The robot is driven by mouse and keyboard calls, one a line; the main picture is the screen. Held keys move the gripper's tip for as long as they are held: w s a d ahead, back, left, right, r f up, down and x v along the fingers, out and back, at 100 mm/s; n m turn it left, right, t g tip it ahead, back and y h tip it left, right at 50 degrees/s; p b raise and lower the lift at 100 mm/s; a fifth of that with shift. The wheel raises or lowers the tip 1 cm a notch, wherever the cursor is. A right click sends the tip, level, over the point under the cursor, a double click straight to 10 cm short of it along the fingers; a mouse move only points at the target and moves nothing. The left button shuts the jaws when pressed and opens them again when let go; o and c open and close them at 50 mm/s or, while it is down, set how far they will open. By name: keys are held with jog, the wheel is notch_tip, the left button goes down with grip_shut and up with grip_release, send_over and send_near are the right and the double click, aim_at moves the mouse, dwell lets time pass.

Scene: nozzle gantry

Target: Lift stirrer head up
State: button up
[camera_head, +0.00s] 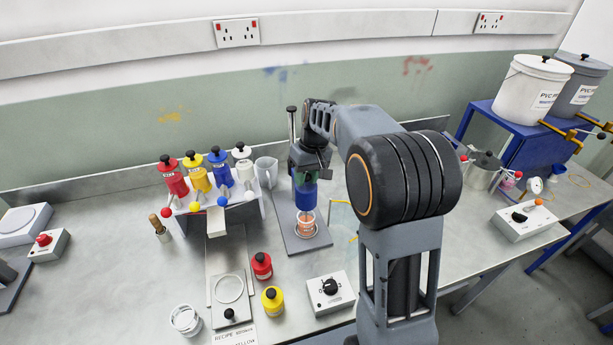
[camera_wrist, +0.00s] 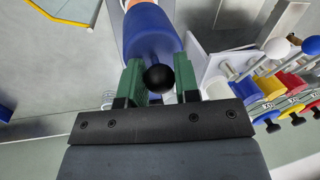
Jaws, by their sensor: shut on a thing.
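The stirrer head is a blue cylinder (camera_head: 306,195) on a stand with an upright column (camera_head: 291,125) and a grey base plate (camera_head: 289,238). In the wrist view its blue body (camera_wrist: 150,30) and black ball knob (camera_wrist: 158,78) show close up. My gripper (camera_wrist: 159,82) has its green fingers on either side of the knob and is shut on it. In the head view my gripper (camera_head: 310,160) is at the top of the stirrer head, partly hidden by the arm. A clear cup with orange contents (camera_head: 306,226) stands on the base plate directly below the head.
A white rack (camera_head: 262,207) with red, yellow, blue and white dispensers stands to the left. Red (camera_head: 262,266) and yellow (camera_head: 273,300) bottles and a control box with a black knob (camera_head: 330,292) are in front. A clear jug (camera_head: 266,172) stands behind left.

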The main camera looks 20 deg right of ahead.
grip_shut()
notch_tip(320, 180, up, 10)
jog(key=p, duration=0.6)
jog(key=shift+f, duration=0.15)
jog(key=shift+w, duration=0.1)
jog(key=o, duration=0.8)
grip_release()
jog(key=shift+o, duration=0.8)
jog(key=shift+f, duration=0.1)
